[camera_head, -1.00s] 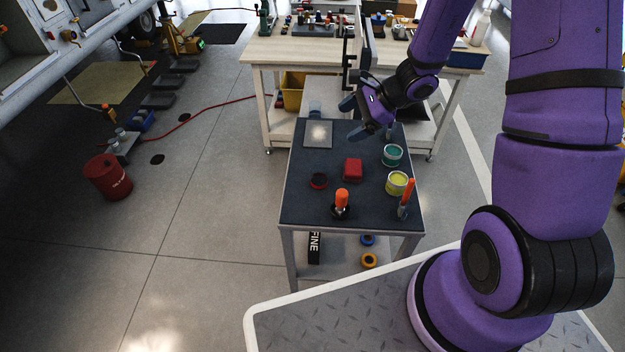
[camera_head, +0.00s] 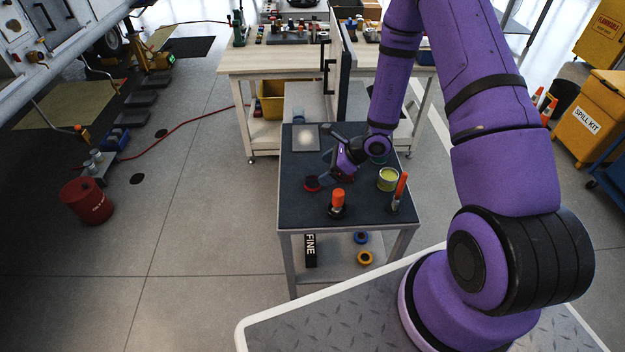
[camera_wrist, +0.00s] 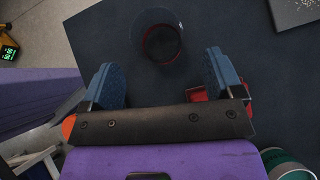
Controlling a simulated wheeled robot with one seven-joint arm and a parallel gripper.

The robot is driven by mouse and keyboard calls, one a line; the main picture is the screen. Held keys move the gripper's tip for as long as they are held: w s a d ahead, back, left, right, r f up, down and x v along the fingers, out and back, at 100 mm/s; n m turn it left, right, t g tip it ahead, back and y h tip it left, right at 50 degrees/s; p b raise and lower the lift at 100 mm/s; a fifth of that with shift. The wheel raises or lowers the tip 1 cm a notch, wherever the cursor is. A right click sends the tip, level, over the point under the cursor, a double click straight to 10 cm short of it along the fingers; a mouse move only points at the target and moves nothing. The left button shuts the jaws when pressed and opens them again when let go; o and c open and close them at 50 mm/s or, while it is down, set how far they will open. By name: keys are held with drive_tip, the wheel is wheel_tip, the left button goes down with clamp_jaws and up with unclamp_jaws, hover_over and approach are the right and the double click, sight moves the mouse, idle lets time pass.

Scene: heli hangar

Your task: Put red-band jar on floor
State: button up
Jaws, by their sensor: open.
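The red-band jar (camera_head: 311,184) is a small round dark jar with red around it, on the dark top of the small cart (camera_head: 296,207). In the wrist view the jar (camera_wrist: 161,43) is seen from above, ahead of and roughly between my fingertips, apart from them. My gripper (camera_head: 326,158) is low over the cart, close to the jar. In the wrist view my gripper (camera_wrist: 163,77) is open with nothing between its two blue fingers. The grey floor (camera_head: 205,215) is bare to the left of the cart.
A red block (camera_wrist: 197,93) is partly hidden beside my right finger. A yellow tin (camera_head: 388,179), an orange-topped item (camera_head: 337,200) and an orange-handled tool (camera_head: 400,187) stand on the cart. A green tin (camera_wrist: 291,171) is near my gripper. A red drum (camera_head: 87,200) stands left.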

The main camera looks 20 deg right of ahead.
drive_tip(key=shift+x, duration=2.75)
drive_tip(key=shift+a+r, duration=0.1)
drive_tip(key=shift+r, duration=0.1)
drive_tip(key=c, duration=1.1)
drive_tip(key=shift+r, duration=5.25)
wheel_tip(320, 180, up, 7)
hover_over(314, 174)
drive_tip(key=s, duration=0.2)
drive_tip(key=w+d+r+m+t+h, duration=0.4)
drive_tip(key=w+r+m, duration=0.4)
drive_tip(key=w+r, duration=0.2)
drive_tip(key=shift+w+d+r+m+h, duration=0.3)
drive_tip(key=shift+d+r+m+h, duration=0.1)
drive_tip(key=shift+d+h, duration=0.3)
drive_tip(key=shift+f, duration=0.1)
